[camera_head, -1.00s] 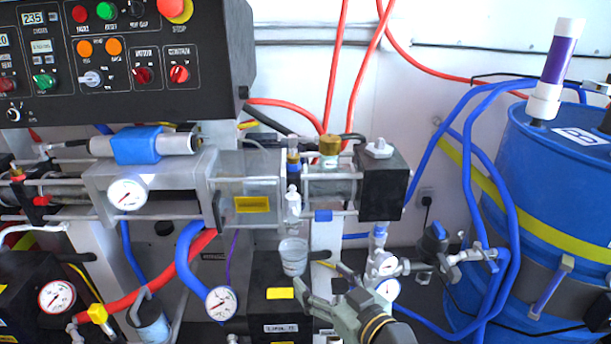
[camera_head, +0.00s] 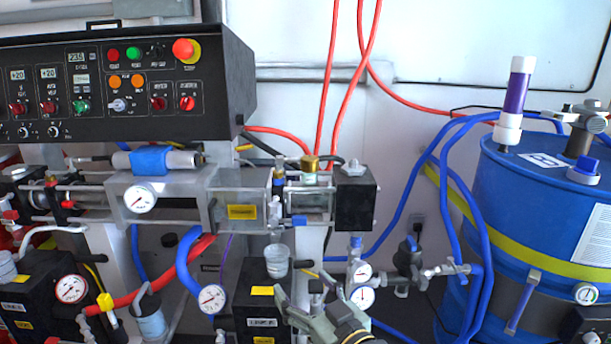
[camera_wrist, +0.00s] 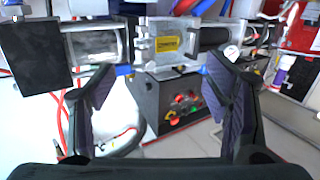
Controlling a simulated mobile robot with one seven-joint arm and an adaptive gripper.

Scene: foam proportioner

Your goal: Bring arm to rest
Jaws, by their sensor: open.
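My gripper (camera_head: 284,304) shows at the bottom centre of the head view, low in front of the machine. Its two fingers also show in the wrist view (camera_wrist: 165,105), spread wide apart with nothing between them. In the head view a small clear cup (camera_head: 277,261) is just above and behind the fingertips. I cannot tell from this view whether the fingers touch it. My forearm is cut off by the bottom edge.
The proportioner's metal pump block (camera_head: 235,206) and black control panel (camera_head: 120,85) with a red stop button (camera_head: 184,50) stand behind my gripper. A blue drum (camera_head: 500,215) stands at right. Blue hoses and pressure gauges (camera_head: 363,296) are close to my gripper's right.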

